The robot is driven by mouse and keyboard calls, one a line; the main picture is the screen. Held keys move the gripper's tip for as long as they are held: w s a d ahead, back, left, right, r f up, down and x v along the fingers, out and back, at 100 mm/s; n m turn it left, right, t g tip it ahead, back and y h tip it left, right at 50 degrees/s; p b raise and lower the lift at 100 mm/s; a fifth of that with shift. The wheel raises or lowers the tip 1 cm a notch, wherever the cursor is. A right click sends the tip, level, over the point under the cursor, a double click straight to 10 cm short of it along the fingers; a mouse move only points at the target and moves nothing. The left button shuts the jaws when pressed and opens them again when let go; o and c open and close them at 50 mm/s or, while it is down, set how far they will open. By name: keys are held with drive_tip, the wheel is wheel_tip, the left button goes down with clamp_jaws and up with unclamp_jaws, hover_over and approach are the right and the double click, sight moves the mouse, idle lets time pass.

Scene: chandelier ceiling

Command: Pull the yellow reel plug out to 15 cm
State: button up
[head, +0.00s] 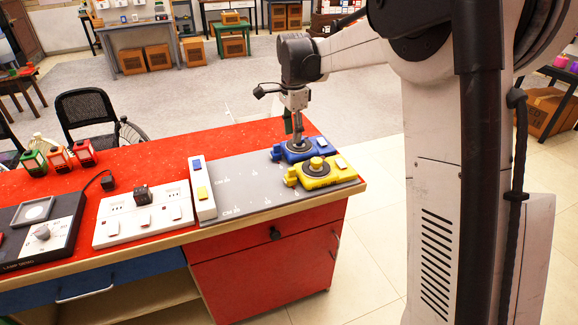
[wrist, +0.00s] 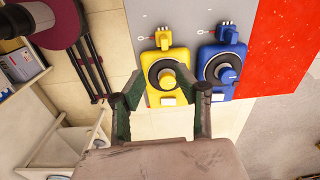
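The yellow reel (head: 318,176) sits at the right end of a grey board (head: 235,170), in front of the blue reel (head: 290,154). In the wrist view, the yellow reel (wrist: 167,74) has a dark disc and a yellow knob. Its small yellow plug (wrist: 163,38) is at the reel's upper end, close against its body. My gripper (wrist: 160,93) is open and empty, its dark green fingers apart at the reel's lower end. In the head view, my gripper (head: 296,138) points down and overlaps the blue reel; its height above the reels is hard to tell.
The blue reel (wrist: 221,72) stands close beside the yellow one in the wrist view. Left of the board are a white switch strip (head: 202,188), a white socket panel (head: 143,213) and a lamp box (head: 42,232). The board left of the reels is clear.

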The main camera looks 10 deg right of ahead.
sight(292, 169)
drive_tip(key=shift+m, duration=0.4)
drive_tip(key=f, duration=0.5)
drive_tip(key=w+f, duration=0.1)
drive_tip(key=f, duration=0.9)
drive_tip(key=shift+w+d+f+b, duration=0.1)
drive_tip(key=shift+w+f+b, duration=0.1)
drive_tip(key=shift+b, duration=0.15)
clamp_jaws()
